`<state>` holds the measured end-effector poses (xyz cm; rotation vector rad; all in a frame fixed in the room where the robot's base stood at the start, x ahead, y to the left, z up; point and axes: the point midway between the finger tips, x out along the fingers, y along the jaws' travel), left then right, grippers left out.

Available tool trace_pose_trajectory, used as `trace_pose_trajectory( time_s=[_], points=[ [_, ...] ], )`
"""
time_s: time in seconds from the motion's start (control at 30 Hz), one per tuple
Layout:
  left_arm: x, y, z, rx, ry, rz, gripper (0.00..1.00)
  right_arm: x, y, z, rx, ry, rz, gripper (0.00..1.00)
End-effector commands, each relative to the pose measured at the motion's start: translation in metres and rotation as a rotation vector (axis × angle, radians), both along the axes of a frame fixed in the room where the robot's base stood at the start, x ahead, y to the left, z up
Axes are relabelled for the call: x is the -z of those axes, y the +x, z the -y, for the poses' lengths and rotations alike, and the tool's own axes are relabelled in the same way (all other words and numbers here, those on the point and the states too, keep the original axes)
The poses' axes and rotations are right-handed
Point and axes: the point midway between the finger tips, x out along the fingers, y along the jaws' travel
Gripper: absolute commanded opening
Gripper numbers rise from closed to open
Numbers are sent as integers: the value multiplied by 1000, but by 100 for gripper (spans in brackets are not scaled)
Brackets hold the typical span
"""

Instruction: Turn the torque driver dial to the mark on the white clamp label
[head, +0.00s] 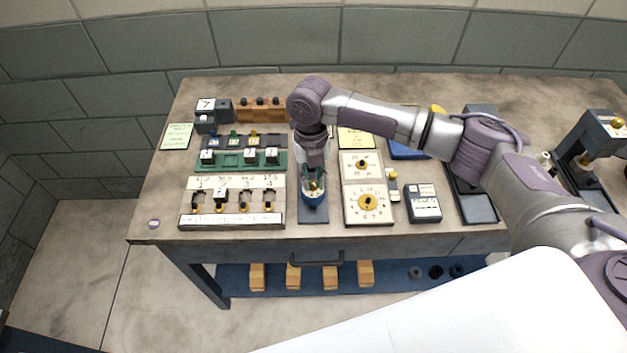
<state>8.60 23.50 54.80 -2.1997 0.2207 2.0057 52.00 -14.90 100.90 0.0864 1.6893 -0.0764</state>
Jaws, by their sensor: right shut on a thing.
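My right gripper (314,185) points down over the middle of the bench, its arm reaching in from the right. It is shut on a brass-coloured piece at the top of a round blue-and-white body (313,199), which stands on a dark blue base plate (313,216). I cannot tell for sure that this is the torque driver. To its right is a cream board (381,218) with a yellow round dial (368,203) ringed by numbers. To its left, a white label strip (232,219) fronts a rack of clamps; its print is too small to read. My left gripper is out of view.
A green tray (227,166) with white-tagged blocks and a wooden block rack (262,116) stand at the back left. A dark device (424,203) sits right of the board. A black press (597,140) stands far right. The front bench edge is mostly clear.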

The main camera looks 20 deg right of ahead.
Motion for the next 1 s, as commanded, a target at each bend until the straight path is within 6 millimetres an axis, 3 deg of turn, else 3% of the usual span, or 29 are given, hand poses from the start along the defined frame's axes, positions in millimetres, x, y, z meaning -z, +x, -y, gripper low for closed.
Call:
trace_pose_trajectory(
  time_s=[0.3, 0.67, 1.0],
  points=[
    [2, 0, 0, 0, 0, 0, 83, 0, 0, 0, -308, -1, 0, 0],
    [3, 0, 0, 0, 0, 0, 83, 0, 0, 0, -365, -1, 0, 0],
    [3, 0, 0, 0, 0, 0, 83, 0, 0, -1, -696, -1, 0, 0]
  ],
)
